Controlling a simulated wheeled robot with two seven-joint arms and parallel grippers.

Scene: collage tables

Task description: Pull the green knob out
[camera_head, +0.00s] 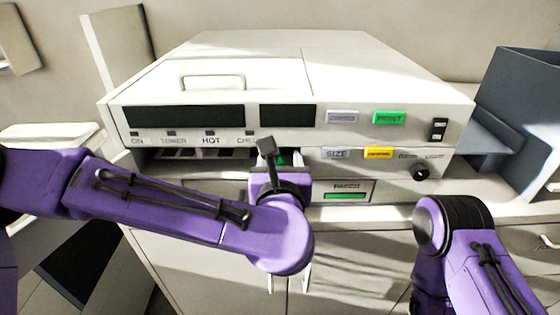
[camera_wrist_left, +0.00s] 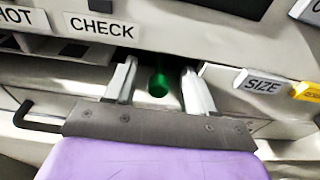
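The green knob (camera_wrist_left: 158,84) sits in a dark recess in the machine's front, below the CHECK label. In the head view only a small green patch of it (camera_head: 284,158) shows behind my left wrist. My left gripper (camera_wrist_left: 160,72) is open, with one pale finger on each side of the knob. Gaps show between the knob and both fingers, so it is not clamped. In the head view the left gripper (camera_head: 283,163) is at the front slot, mostly hidden by its own wrist. My right arm shows at lower right, but its gripper is out of view.
The white machine (camera_head: 400,80) has a green PRINT button (camera_head: 388,118), a yellow button (camera_head: 378,153) and a black knob (camera_head: 420,172) to the right of my left gripper. A black bent handle (camera_wrist_left: 35,122) lies left of it. A grey box (camera_head: 525,85) stands at right.

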